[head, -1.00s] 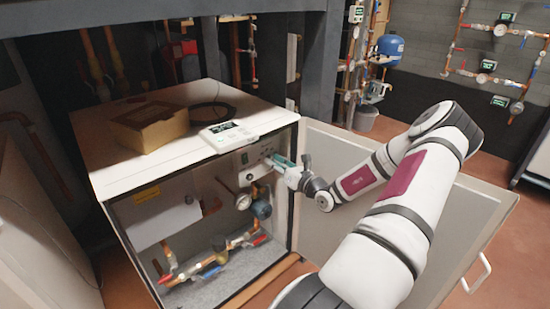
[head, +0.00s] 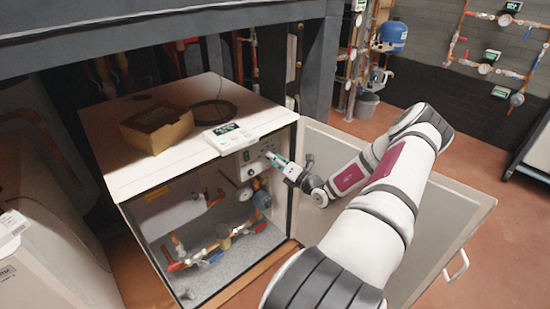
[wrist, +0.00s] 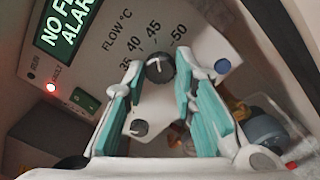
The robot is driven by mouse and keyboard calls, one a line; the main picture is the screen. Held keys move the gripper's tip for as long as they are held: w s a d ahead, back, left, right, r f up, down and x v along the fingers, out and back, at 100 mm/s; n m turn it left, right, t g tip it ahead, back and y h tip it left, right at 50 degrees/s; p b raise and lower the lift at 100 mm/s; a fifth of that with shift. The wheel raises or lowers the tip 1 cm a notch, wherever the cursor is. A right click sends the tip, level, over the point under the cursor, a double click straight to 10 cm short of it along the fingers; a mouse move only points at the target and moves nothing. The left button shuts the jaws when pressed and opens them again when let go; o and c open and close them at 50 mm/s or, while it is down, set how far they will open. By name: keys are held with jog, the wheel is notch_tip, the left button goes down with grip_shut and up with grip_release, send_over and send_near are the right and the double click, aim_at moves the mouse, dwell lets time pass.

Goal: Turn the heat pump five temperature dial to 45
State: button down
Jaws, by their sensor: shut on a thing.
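The black temperature dial (wrist: 159,68) is on a white control panel, under a "FLOW °C" scale with 35, 40, 45 and 50. Its pale pointer mark faces the upper part of the scale; I cannot tell the exact value. My gripper (wrist: 158,76) has its teal-padded fingers on either side of the dial, shut on it. In the head view my gripper (head: 277,160) reaches the control panel (head: 248,166) inside the open cabinet, and the dial is hidden there.
A green display (wrist: 67,25) reads "NO F… ALAR…", with a red fault light (wrist: 51,87) lit. A second knob (wrist: 139,128) and a green switch (wrist: 83,103) are close by. The open cabinet door (head: 440,215) stands behind my arm. A cardboard box (head: 157,126) is on top.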

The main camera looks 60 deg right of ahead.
dwell(0.3)
jog(key=c, duration=1.3)
grip_release()
jog(key=shift+s, duration=0.15)
jog(key=v, duration=1.1)
jog(key=shift+s+f, duration=0.1)
jog(key=shift+s, duration=0.3)
